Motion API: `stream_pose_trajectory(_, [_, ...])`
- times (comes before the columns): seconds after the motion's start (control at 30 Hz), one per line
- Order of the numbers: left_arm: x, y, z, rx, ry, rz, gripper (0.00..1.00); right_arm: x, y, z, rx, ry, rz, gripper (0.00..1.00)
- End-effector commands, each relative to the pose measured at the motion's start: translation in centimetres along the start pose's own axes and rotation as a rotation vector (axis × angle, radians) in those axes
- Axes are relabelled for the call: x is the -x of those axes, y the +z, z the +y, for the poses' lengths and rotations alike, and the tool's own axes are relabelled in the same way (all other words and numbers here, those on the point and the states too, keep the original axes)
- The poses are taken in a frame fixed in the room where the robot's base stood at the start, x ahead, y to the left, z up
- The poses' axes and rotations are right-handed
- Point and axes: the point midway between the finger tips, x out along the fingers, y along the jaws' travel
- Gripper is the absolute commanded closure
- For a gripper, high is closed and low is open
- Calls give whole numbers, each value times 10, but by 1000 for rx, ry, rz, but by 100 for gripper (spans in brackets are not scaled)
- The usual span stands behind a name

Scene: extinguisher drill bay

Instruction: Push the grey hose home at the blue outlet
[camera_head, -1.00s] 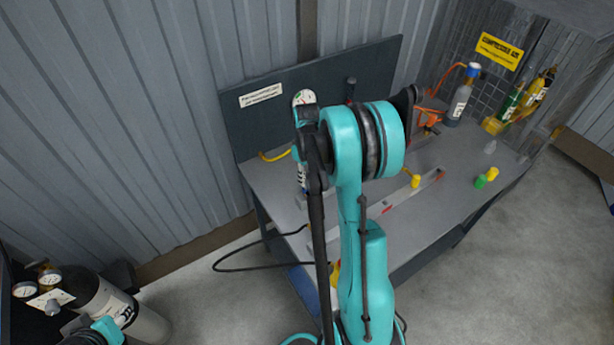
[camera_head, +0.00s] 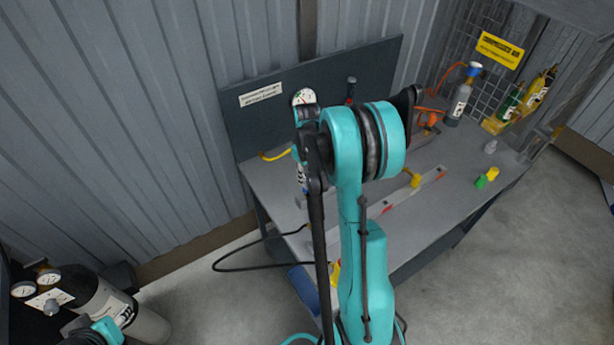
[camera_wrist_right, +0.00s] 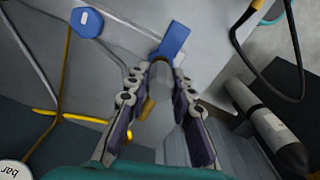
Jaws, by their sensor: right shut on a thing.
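My right gripper (camera_wrist_right: 160,85) fills the middle of the right wrist view, its two fingers shut on a grey, tube-like piece (camera_wrist_right: 160,72), which I take for the grey hose. A brass-coloured part (camera_wrist_right: 147,107) shows between the fingers. A blue block (camera_wrist_right: 172,40) lies just beyond the fingertips in the picture; I cannot tell whether it touches the hose. A blue many-sided cap (camera_wrist_right: 87,22) is at upper left, apart from the gripper. I cannot tell which blue part is the outlet. In the head view my right arm hides the held end. My left gripper is not in view.
The grey bench (camera_head: 265,185) has a dark back board (camera_head: 235,130) and a round gauge (camera_head: 304,97). A black cable (camera_head: 240,268) loops off the bench's left side.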

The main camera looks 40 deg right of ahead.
Motion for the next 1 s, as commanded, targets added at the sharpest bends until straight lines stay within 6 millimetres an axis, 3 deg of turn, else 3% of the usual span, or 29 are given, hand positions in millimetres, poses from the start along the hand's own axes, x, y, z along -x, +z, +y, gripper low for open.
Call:
stream_pose_trajectory(0.87, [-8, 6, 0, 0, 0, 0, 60, -13, 0, 0, 0, 0, 0, 100])
stream_pose_trajectory(0.9, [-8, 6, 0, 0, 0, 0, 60, -13, 0, 0, 0, 0, 0, 72])
stream_pose_trajectory(0.97, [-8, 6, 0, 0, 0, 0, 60, -13, 0, 0, 0, 0, 0, 56])
stream_pose_trajectory(1.0, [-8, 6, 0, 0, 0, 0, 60, -13, 0, 0, 0, 0, 0, 53])
